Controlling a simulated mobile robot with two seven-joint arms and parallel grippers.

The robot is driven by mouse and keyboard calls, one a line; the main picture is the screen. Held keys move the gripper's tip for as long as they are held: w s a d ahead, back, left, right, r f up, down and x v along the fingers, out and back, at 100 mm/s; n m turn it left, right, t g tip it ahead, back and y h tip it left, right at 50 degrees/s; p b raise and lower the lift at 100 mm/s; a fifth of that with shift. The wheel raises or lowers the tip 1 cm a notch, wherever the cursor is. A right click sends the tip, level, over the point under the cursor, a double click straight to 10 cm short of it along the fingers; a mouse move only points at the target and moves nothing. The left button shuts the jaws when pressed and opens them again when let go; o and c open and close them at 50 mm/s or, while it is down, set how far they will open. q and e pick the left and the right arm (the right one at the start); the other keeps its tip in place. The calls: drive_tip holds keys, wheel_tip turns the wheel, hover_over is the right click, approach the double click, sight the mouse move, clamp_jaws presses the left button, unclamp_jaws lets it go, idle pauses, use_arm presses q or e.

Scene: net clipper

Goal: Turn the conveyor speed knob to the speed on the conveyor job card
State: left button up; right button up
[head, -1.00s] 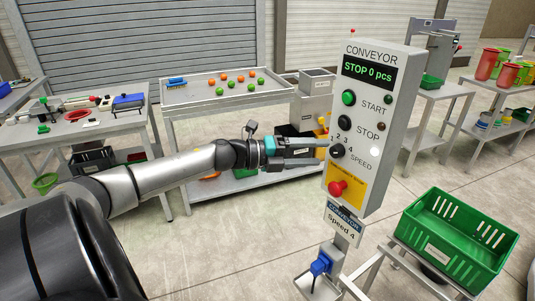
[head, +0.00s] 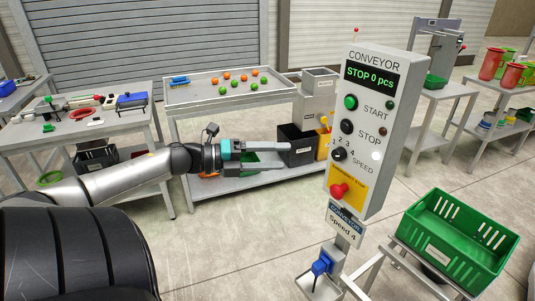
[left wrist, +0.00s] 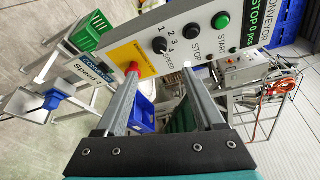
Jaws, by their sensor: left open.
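The grey conveyor control box (head: 385,190) stands upright on a post. Its display reads "STOP 0 pcs". The black speed knob (head: 340,154) sits below the numbers 1 to 4; it also shows in the left wrist view (left wrist: 160,46). I cannot tell surely which number it points at. The job card (head: 343,224) under the box reads "Conveyor Speed 4". My left gripper (head: 285,157) is open and empty, left of the box and apart from it. In the left wrist view its fingers (left wrist: 158,74) point toward the panel, the knob lying between and beyond their tips. My right gripper is not in view.
The red emergency stop (head: 339,190) is just below the knob, with the stop button (head: 347,127) and green start button (head: 351,102) above. A green crate (head: 413,232) stands right of the post. A table with colored balls (head: 190,98) is behind my arm.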

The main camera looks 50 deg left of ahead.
use_arm(q)
drive_tip(key=shift+v, duration=0.75)
